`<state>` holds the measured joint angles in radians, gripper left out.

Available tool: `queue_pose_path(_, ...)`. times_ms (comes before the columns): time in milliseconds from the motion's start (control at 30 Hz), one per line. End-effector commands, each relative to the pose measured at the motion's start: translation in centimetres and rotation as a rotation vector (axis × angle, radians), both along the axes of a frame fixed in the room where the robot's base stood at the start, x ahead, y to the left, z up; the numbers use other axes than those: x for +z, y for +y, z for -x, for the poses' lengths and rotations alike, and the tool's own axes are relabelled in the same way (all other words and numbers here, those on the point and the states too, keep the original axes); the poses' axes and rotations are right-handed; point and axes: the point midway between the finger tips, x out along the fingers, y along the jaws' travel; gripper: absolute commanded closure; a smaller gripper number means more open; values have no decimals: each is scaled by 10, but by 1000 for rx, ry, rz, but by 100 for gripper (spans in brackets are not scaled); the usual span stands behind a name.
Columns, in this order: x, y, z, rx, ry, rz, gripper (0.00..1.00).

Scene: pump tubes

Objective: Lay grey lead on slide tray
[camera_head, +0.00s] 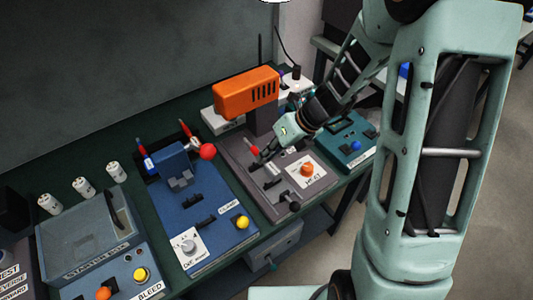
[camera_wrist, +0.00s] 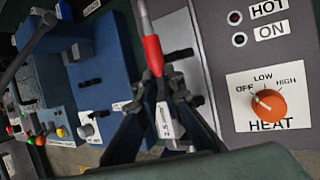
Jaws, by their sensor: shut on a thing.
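My gripper (camera_wrist: 162,86) is shut on a thin lead (camera_wrist: 152,52) with a grey upper end, a red sleeve and a white printed tag below. I take this to be the grey lead. The fingers stand on both sides of it and hide part of it. In the head view my gripper (camera_head: 264,157) is low over the grey heat station (camera_head: 240,160), and the lead's red part (camera_head: 252,146) shows beside the fingers. I cannot clearly tell which part is the slide tray; a pale metal piece (camera_head: 272,168) lies close by the fingers.
The heat station has an orange head (camera_head: 247,92) above and an orange knob (camera_head: 307,169). The blue clamp station (camera_head: 215,195) stands left, with a red ball (camera_head: 208,152) and red-tipped leads behind. A teal station (camera_head: 345,150) is at right. White cylinders (camera_head: 83,187) stand far left.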

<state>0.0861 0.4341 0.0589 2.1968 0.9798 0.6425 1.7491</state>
Motion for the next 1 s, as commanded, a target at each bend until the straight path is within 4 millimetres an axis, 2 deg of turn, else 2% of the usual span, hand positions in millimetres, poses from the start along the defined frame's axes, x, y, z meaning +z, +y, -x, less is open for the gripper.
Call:
queue_pose_path(500, -33, 0, 0, 0, 0, 1, 100)
queue_pose_path(1000, -38, 0, 0, -1, 0, 1, 100)
